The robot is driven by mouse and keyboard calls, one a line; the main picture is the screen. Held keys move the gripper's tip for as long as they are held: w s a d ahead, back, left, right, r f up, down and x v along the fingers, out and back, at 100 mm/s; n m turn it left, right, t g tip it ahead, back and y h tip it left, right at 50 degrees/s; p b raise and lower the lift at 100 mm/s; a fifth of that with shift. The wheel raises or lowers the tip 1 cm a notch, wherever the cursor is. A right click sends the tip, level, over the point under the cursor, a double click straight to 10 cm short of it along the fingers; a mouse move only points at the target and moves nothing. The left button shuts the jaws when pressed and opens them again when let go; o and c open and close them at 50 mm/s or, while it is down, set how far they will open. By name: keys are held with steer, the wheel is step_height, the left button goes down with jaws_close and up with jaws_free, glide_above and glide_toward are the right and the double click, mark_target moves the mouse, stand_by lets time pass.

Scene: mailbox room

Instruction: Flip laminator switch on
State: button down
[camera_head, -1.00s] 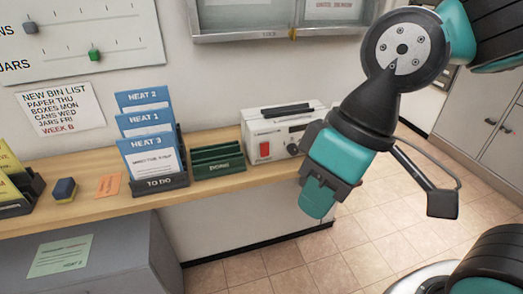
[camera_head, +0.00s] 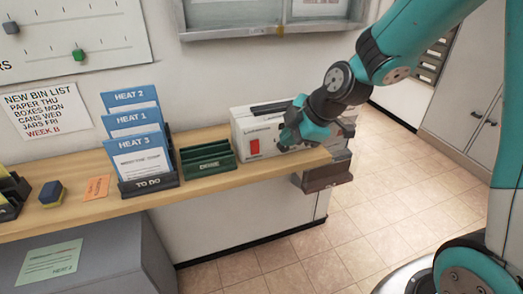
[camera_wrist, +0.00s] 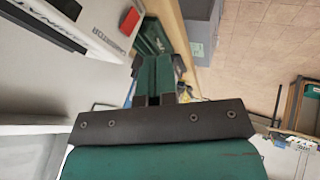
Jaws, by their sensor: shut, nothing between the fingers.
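The laminator (camera_head: 240,130) is a white box at the right end of the wooden counter. Its red switch (camera_head: 255,146) shows on the left part of its front face; which way it is flipped I cannot tell. My gripper (camera_head: 284,143) is shut and empty at the laminator's front, to the right of the red switch and apart from it. It covers the front's right part, so the dial is hidden. In the wrist view the closed fingers (camera_wrist: 154,92) point along the front, with the red switch (camera_wrist: 130,20) ahead and slightly left.
A green "DONE" rack (camera_head: 208,165) stands just left of the laminator. A "TO DO" holder (camera_head: 148,183) with blue HEAT folders is further left, then an orange note (camera_head: 97,187) and a sponge-like block (camera_head: 51,194). A wall cabinet (camera_head: 225,27) hangs above. The tiled floor is clear at right.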

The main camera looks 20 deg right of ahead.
mark_target(255, 147)
steer(key=shift+w+a+f+p, duration=0.45)
steer(key=shift+w+a+f, duration=0.15)
steer(key=shift+w+f, duration=0.85)
steer(key=shift+w+a+f+p, duration=0.45)
steer(key=shift+w+a+f, duration=0.15)
steer(key=shift+w+f, duration=0.8)
steer(key=shift+w+a+f+p, duration=0.45)
steer(key=shift+w+a+f, duration=0.15)
steer(key=shift+w+f, duration=0.8)
steer(key=shift+s+f, duration=0.1)
